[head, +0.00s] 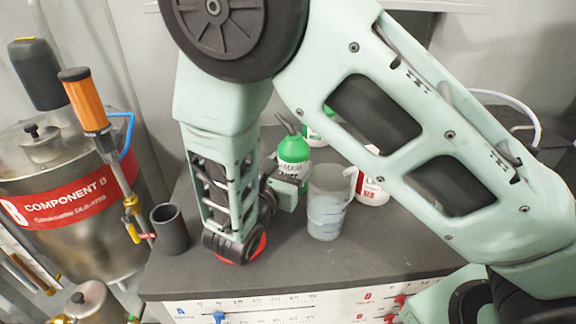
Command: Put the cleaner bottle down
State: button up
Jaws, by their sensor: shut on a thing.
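The cleaner bottle (294,149) is green with a white label and a dark nozzle at its top. It stands nearly upright over the dark worktop (178,268), behind the clear beaker (327,205). My gripper (287,191) is shut on the cleaner bottle, at its lower part. My arm links hide part of the gripper, and the bottle's base is hidden, so I cannot tell whether it touches the worktop.
A dark cup (171,230) stands near the worktop's left edge. A white bottle with a red label (371,188) is right of the beaker. Another green-and-white bottle (315,137) is behind. A steel tank (75,245) stands left of the worktop.

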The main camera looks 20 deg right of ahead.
jog(key=shift+f, duration=0.15)
jog(key=o, duration=1.3)
jog(key=v, duration=0.6)
jog(key=b+v, duration=0.1)
jog(key=v, duration=0.5)
jog(key=shift+r, duration=0.25)
